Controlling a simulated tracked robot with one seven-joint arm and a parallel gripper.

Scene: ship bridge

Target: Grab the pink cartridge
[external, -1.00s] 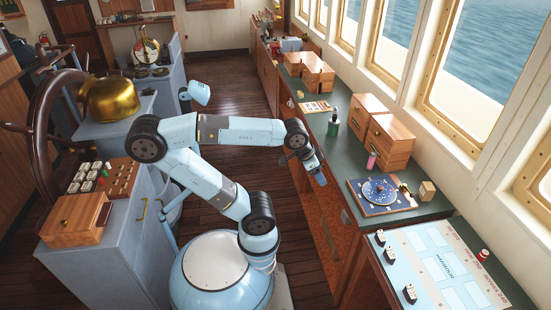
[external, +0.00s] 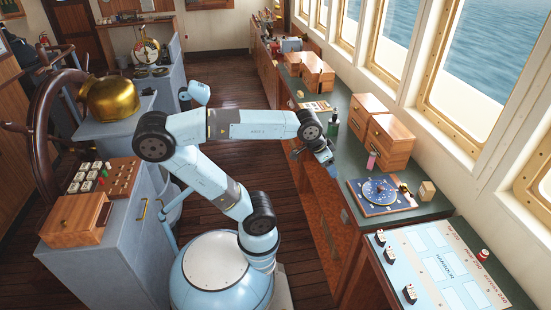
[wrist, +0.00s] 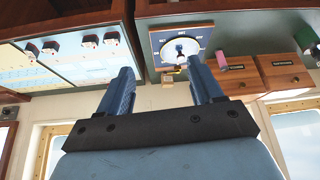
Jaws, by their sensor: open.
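The pink cartridge (external: 371,161) stands upright on the green counter, in front of the wooden drawer boxes and left of the blue dial board. In the wrist view the cartridge (wrist: 222,59) shows beyond the right finger, beside the drawer box. My gripper (external: 334,172) hangs over the counter's front edge, to the left of the cartridge and apart from it. In the wrist view my gripper (wrist: 164,75) is open, with nothing between its two blue fingers.
The wooden drawer boxes (external: 390,140) stand close behind the cartridge. A dark green bottle (external: 333,127) stands to its left, and the dial board (external: 381,194) to its right.

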